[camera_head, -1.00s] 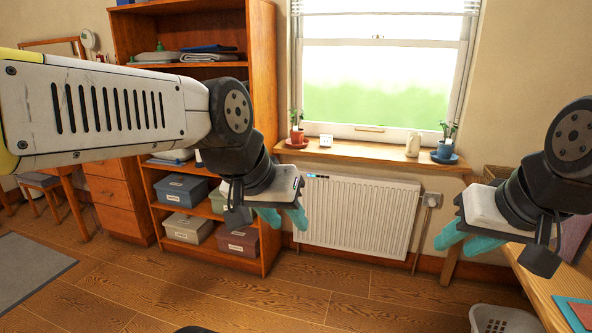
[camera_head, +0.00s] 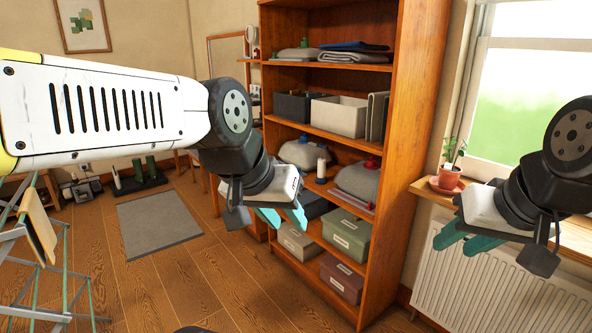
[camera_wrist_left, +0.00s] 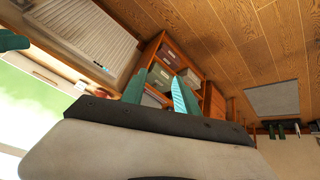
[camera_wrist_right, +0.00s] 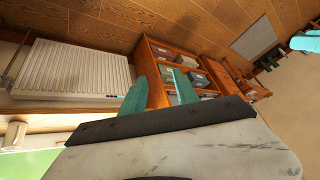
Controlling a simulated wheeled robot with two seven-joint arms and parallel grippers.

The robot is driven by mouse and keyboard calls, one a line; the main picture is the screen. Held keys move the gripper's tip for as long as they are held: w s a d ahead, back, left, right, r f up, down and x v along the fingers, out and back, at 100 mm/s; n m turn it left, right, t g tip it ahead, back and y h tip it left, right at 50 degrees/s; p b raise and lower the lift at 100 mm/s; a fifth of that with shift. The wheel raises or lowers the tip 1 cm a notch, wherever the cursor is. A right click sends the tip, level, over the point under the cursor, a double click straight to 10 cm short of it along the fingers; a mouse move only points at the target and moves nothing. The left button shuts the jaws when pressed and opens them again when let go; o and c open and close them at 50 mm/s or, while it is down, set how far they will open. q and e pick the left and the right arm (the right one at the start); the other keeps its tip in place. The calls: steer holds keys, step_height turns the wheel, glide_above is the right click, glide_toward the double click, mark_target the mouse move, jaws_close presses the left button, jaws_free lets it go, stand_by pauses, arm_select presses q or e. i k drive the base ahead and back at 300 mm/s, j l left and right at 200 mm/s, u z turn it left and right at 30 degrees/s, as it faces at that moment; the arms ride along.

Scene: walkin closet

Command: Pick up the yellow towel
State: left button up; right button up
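A pale yellow cloth (camera_head: 39,226), seemingly the towel, hangs over a folding rack at the left edge of the head view. My left gripper (camera_head: 283,217) is in front of the shelf unit, well to the right of the cloth. Its teal fingers are apart and empty in the left wrist view (camera_wrist_left: 160,92). My right gripper (camera_head: 462,240) is in front of the radiator, farther from the cloth. Its fingers are also apart and empty in the right wrist view (camera_wrist_right: 162,88). Neither wrist view shows the cloth.
The metal rack (camera_head: 60,275) stands on the wooden floor. A wooden shelf unit (camera_head: 420,110) with boxes and folded cloths stands ahead. A radiator (camera_head: 480,285) and sill with a potted plant (camera_head: 447,178) are at right.

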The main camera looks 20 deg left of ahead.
mark_target(42, 237)
steer(key=i+j+u, duration=0.15)
steer(key=u, duration=0.35)
steer(key=i+u, duration=0.25)
steer(key=u, duration=0.2)
steer(key=i+u, duration=0.2)
steer(key=u, duration=0.3)
steer(key=i+l+u, duration=0.1)
steer(key=u, duration=0.35)
steer(key=i+u, duration=0.55)
steer(key=i, duration=0.2)
steer(key=i+l, duration=0.25)
steer(key=i, duration=0.2)
